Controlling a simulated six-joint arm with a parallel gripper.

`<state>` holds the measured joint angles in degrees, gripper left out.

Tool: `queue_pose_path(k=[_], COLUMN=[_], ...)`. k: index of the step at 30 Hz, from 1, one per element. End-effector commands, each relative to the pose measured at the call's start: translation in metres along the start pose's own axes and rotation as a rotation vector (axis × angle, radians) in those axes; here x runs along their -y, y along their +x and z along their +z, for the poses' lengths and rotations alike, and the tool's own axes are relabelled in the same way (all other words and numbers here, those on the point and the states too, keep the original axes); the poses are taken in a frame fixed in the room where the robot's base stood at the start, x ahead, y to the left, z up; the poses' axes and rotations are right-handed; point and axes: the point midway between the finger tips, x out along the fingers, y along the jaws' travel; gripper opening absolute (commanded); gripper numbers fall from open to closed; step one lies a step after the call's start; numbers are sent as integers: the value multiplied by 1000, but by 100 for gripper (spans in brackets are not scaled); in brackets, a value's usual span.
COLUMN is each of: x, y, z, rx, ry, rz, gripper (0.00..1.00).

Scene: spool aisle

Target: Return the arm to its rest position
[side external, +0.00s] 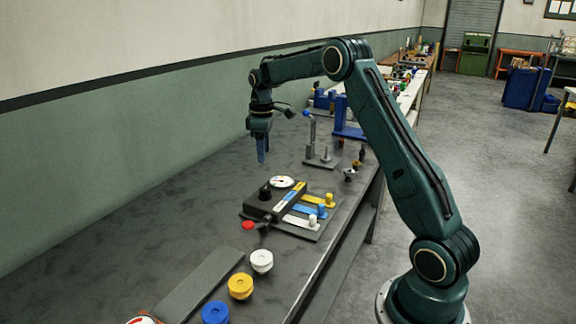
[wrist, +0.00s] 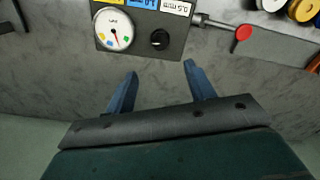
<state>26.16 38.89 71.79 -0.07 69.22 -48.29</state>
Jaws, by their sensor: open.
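My gripper (side external: 262,150) hangs pointing down above the dark bench, near the wall and behind the gauge box. In the wrist view my gripper (wrist: 158,85) shows its two blue fingers spread apart, with only bare bench top between them. It is open and holds nothing. My arm is bent at the elbow and reaches out over the bench from its base at the right. No marker of a rest position shows.
A black box (side external: 268,206) with a round dial (side external: 282,182), a red-ended lever (side external: 248,225) and coloured slides stands mid-bench. White (side external: 262,261), yellow (side external: 240,286) and blue (side external: 215,313) spools sit at the front. A post stand (side external: 322,160) is right of my gripper. Bench along the wall is clear.

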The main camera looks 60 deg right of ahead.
Motion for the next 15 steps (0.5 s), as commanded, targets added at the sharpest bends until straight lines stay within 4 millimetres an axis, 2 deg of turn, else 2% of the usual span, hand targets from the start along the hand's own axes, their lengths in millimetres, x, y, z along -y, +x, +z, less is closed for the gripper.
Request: queue_pose_path(k=[8,15], x=[4,30], y=[-5,-32], z=[0,0], rx=[-4,-28], ry=[3,26], rz=[5,29], gripper=[54,54])
